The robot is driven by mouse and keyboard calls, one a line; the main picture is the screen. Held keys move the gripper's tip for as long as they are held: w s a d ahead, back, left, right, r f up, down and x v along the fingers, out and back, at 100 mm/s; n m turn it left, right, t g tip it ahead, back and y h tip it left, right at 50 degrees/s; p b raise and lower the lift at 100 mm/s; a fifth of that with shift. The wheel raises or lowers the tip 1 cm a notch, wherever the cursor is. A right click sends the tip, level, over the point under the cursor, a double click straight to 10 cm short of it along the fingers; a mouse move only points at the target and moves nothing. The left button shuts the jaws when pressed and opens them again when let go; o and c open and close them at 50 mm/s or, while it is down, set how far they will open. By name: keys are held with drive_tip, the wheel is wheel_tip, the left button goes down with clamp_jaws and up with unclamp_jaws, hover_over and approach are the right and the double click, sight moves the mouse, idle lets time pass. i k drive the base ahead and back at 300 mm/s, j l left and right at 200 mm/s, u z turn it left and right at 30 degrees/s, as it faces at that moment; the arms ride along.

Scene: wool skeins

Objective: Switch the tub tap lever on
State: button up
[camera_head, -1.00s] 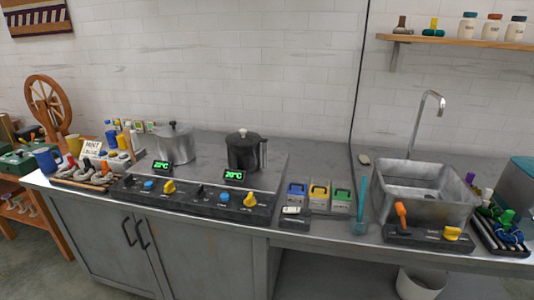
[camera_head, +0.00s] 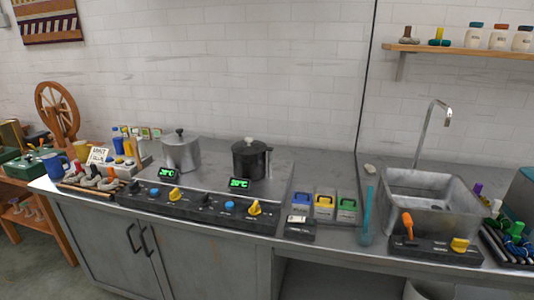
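An orange lever (camera_head: 407,222) stands nearly upright, tilted slightly, on a dark control panel (camera_head: 430,248) at the counter's front edge. A yellow knob (camera_head: 460,244) sits on the same panel to its right. Behind the panel is a grey metal tub (camera_head: 432,207). A curved metal tap (camera_head: 433,118) rises behind the tub, and I see no water at its spout. The panel's labels are too small to read. My gripper is not in view.
A turquoise stick-like tool (camera_head: 367,216) stands just left of the panel. Dark skein holders (camera_head: 513,246) lie to its right. Two pots (camera_head: 250,160) stand on the hob, with a knob panel (camera_head: 190,205) in front. A white bucket (camera_head: 428,289) is below the counter.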

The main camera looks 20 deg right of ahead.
sight(407, 220)
drive_tip(key=i+j+z, duration=0.3)
drive_tip(key=i+j, duration=0.15)
drive_tip(key=j, duration=0.25)
drive_tip(key=i+j+z, duration=0.15)
drive_tip(key=j, duration=0.25)
drive_tip(key=i+j+z, duration=0.15)
drive_tip(key=j, duration=0.3)
drive_tip(key=i, duration=0.1)
